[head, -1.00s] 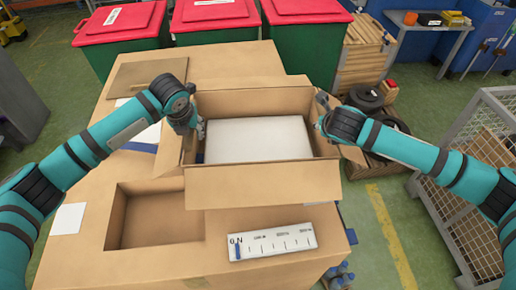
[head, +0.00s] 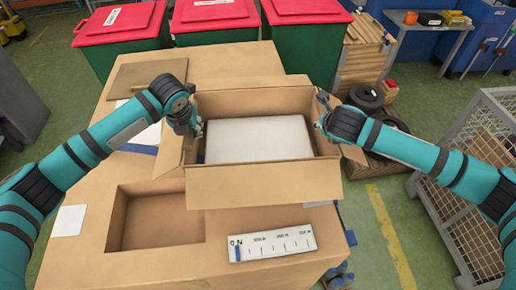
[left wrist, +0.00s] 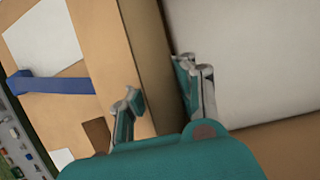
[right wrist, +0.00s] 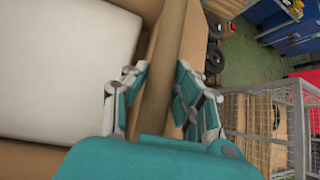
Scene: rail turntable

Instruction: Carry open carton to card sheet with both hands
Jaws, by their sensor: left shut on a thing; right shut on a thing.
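The open carton (head: 265,187) is in the middle of the head view, flaps spread, with a pale flat-topped block (head: 258,139) inside. My left gripper (head: 194,130) is shut on its left wall; the left wrist view shows fingers on both sides of that wall (left wrist: 150,50). My right gripper (head: 320,108) is shut on the right wall, which also runs between the fingers in the right wrist view (right wrist: 165,55). A flat brown sheet (head: 150,76), perhaps the card sheet, lies at the back left. Whether the carton's underside touches anything is hidden.
The brown worktop (head: 85,260) has a rectangular recess (head: 155,218) at front left and a printed scale plate (head: 272,244) in front of the carton. Red-lidded bins (head: 215,12) stand behind. A wire cage (head: 485,150) stands at right.

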